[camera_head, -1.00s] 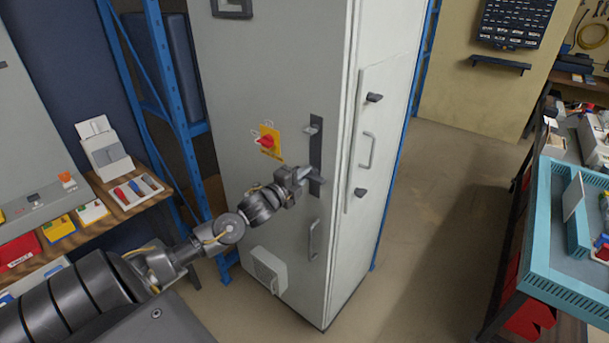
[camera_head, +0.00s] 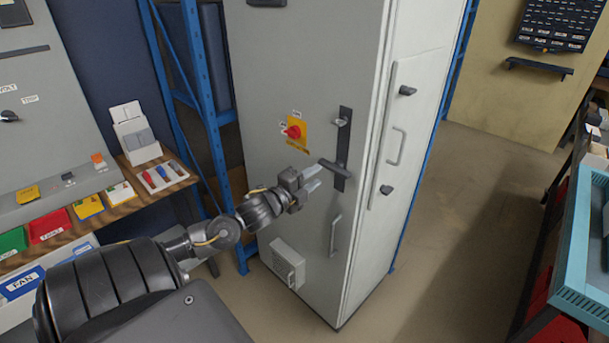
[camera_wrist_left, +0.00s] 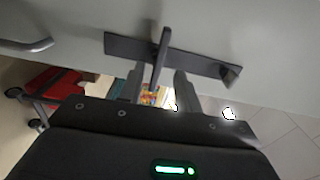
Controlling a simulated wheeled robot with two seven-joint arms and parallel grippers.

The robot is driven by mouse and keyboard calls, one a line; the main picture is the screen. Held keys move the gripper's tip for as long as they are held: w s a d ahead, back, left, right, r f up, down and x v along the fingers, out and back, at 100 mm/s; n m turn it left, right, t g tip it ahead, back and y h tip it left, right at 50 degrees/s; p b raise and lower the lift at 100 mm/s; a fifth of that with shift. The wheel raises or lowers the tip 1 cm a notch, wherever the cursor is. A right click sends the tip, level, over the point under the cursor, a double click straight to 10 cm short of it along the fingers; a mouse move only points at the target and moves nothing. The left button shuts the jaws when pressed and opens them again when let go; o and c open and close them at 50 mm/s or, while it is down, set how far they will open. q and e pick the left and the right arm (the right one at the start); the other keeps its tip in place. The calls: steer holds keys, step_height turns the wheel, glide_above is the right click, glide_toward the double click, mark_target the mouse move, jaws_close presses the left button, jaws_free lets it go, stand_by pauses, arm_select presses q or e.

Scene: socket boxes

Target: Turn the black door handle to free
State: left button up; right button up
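The black door handle (camera_head: 334,171) is a lever on a dark vertical plate (camera_head: 344,130) on the grey cabinet door. The lever sticks out to the left from the plate's lower part, and a small grey latch (camera_head: 341,122) sits near the plate's top. My left gripper (camera_head: 315,180) is open and empty, just left of and below the lever. In the left wrist view the lever (camera_wrist_left: 160,52) lines up between the two spread fingers (camera_wrist_left: 158,85). I see no clear contact. My right gripper is not in view.
The cabinet (camera_head: 300,50) has a red switch on a yellow plate (camera_head: 296,131) left of the handle and a grey pull handle (camera_head: 334,236) below it. A shelf with coloured bins (camera_head: 88,208) stands at left. Open floor (camera_head: 465,215) lies to the right.

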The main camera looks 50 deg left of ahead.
arm_select(q)
steer(key=shift+s+b, duration=0.35)
steer(key=shift+s, duration=1.45)
